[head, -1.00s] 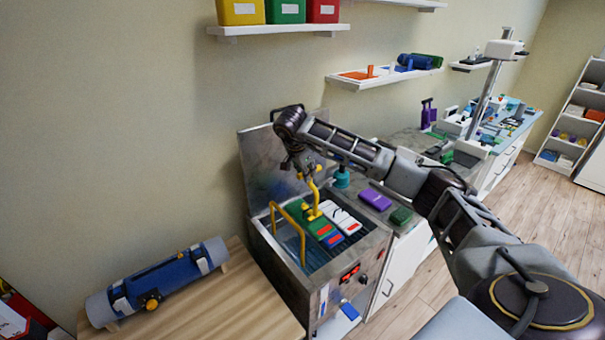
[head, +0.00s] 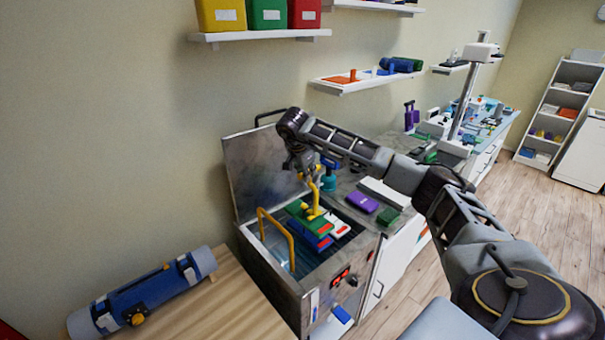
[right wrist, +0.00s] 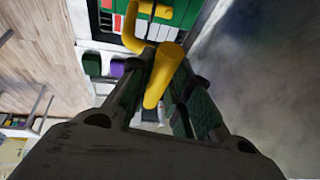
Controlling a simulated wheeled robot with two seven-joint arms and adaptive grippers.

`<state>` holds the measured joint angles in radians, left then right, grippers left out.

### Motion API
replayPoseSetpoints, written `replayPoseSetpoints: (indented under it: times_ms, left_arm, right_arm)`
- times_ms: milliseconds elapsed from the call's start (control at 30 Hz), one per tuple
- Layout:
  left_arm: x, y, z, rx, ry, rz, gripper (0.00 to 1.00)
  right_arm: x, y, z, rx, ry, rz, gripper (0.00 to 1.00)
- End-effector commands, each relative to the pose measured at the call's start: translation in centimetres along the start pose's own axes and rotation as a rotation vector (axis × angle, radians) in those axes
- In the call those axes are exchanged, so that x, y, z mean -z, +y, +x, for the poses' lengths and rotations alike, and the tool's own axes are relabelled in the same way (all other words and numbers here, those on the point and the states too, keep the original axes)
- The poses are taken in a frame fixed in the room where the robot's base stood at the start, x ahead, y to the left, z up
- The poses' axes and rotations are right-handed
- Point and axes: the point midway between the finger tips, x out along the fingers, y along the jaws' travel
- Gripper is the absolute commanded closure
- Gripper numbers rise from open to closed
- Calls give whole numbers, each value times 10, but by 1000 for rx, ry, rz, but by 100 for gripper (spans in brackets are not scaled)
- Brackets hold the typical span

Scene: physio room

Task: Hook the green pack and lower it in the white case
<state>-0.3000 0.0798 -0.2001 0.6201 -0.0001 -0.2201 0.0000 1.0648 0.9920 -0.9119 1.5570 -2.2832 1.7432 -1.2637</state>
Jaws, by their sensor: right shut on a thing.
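My right gripper (head: 303,168) is shut on a yellow hook tool (head: 313,200) above the open metal tank. The hook also shows between the fingers in the right wrist view (right wrist: 163,78). The green pack (head: 298,208) is at the hook's lower end, over blue and white packs with red marks; whether the hook is through it is too small to tell. A long white box (head: 384,194), possibly the white case, lies on the counter right of the tank, partly behind my arm. My left gripper is not in view.
The tank (head: 272,272) has a raised lid (head: 262,168) behind and a yellow handle (head: 291,250) at its left. A purple pack (head: 361,202) and another green pack (head: 388,216) lie on the counter. A blue roll (head: 145,296) lies on the wooden table at left.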

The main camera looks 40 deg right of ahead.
Motion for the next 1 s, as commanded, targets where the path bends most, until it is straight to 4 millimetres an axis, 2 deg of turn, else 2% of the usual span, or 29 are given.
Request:
replayPoseSetpoints:
  times_ms: [1000]
  left_arm:
    - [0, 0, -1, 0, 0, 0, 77]
  right_arm:
    - [52, 7, 18, 2, 1, 3, 100]
